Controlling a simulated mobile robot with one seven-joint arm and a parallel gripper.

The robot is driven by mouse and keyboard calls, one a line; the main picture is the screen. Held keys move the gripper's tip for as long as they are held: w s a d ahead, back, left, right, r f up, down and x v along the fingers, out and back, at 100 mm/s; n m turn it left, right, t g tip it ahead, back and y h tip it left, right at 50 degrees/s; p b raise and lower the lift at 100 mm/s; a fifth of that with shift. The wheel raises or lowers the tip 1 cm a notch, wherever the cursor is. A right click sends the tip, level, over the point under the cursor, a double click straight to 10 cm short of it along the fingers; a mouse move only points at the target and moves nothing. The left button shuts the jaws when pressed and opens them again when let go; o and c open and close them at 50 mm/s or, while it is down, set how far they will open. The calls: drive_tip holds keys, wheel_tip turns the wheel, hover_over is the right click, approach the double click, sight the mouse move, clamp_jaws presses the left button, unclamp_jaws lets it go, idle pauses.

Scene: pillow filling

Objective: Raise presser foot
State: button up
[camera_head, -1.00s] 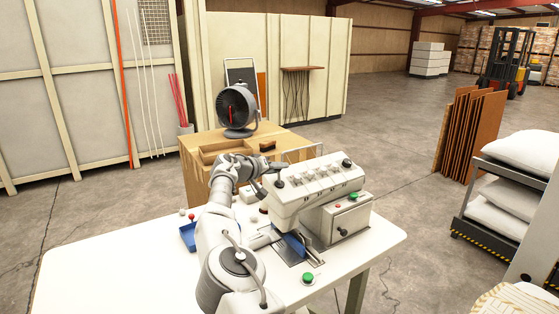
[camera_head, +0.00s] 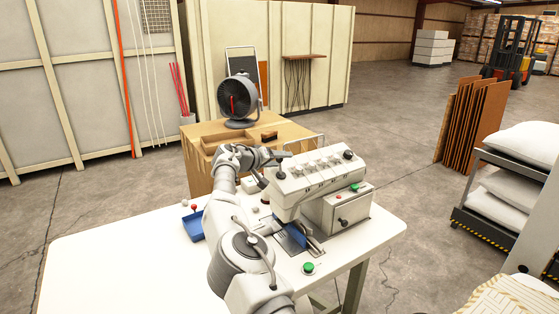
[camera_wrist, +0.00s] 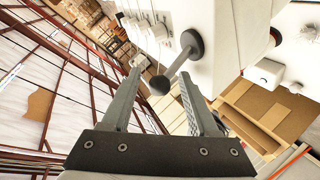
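The sewing machine (camera_head: 318,178) stands on the white table, a pale body with a row of dials along its top. In the wrist view a lever (camera_wrist: 177,66) with a dark ball knob (camera_wrist: 159,86) sticks out from a round dark hub on the side of the machine (camera_wrist: 232,60). My gripper (camera_wrist: 160,68) is open, with the knob appearing between its two fingers and a gap visible on either side. I cannot tell how deep the knob lies between them. In the head view my gripper (camera_head: 273,157) is at the machine's upper left end, partly hidden. A blue piece (camera_head: 292,234) lies beneath the machine head.
The white table (camera_head: 120,255) has free room at left. A blue tray (camera_head: 193,228) with a red-knobbed item lies left of my arm. A green button (camera_head: 308,268) is near the front edge. A wooden bench (camera_head: 200,135) with a fan (camera_head: 237,98) stands behind.

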drive_tip(key=shift+s+a, duration=0.1)
drive_tip(key=b+v, duration=0.3)
drive_tip(key=v, duration=1.4)
drive_tip(key=shift+b, duration=0.35)
drive_tip(key=shift+s, duration=0.1)
drive_tip(key=s+d+f+m+g+y, duration=0.1)
drive_tip(key=s+d+m+g+y, duration=0.3)
drive_tip(key=d, duration=1)
drive_tip(key=s+d+f+g+y, duration=0.1)
drive_tip(key=s+d+g, duration=0.3)
drive_tip(key=d, duration=1)
drive_tip(key=s+f+n+t+y, duration=0.1)
drive_tip(key=s+n+t+y, duration=0.1)
drive_tip(key=s, duration=3.2)
drive_tip(key=shift+s+f+t+y, duration=0.15)
drive_tip(key=shift+f+t+y, duration=0.2)
drive_tip(key=shift+y, duration=0.35)
